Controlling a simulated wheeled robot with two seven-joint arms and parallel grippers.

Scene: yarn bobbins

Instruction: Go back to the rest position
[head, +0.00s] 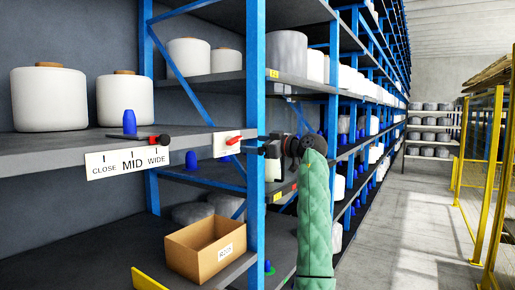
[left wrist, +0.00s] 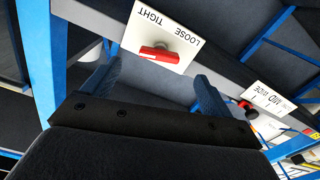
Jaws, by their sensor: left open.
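My left gripper (head: 262,150) is at the end of my green-sleeved arm, beside the blue rack post. In the left wrist view its two blue fingers (left wrist: 159,74) are spread apart with nothing between them. Beyond the fingers is a white plate marked LOOSE and TIGHT with a red handle (left wrist: 158,52); the handle appears clear of the fingers. The same red handle shows in the head view (head: 233,140) on the shelf edge, left of the gripper. My right gripper is in neither view.
A CLOSE/MID/WIDE sign (head: 128,161) with a black, red-tipped lever (head: 150,138) is on the shelf edge. White bobbins (head: 48,98) stand above it. A cardboard box (head: 206,248) sits on the lower shelf. The aisle floor (head: 400,230) is clear; yellow fencing (head: 485,150) stands right.

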